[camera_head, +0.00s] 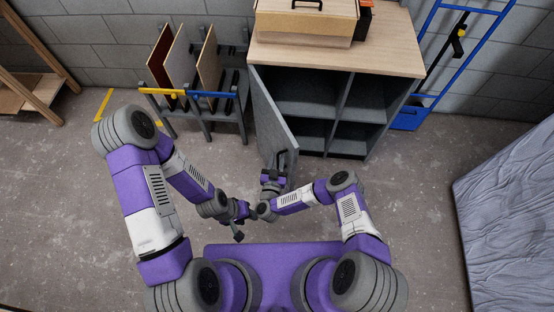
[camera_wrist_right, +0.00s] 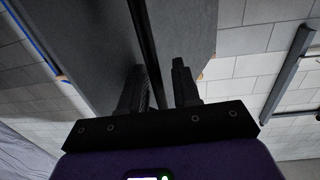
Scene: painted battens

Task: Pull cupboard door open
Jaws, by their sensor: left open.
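The grey cupboard (camera_head: 309,140) has its left-hinged door (camera_head: 268,115) swung well out, with dark shelf compartments showing inside. The dark door handle (camera_head: 283,160) is near the free edge of the door. My right gripper (camera_head: 275,176) is at this handle. In the right wrist view, its two fingers (camera_wrist_right: 160,88) stand close together on either side of the dark handle bar (camera_wrist_right: 146,35), and the grey door panel (camera_wrist_right: 85,40) lies beyond. The exact contact is partly hidden. My left gripper (camera_head: 240,222) is open and empty, below and left of the right one, apart from the door.
A wooden case (camera_head: 305,25) stands on the cupboard top. A rack (camera_head: 205,100) with upright boards is left of the door. A blue ladder-like frame (camera_head: 440,60) leans at the right wall, and a grey mattress (camera_head: 510,215) lies right. Floor right of the arms is clear.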

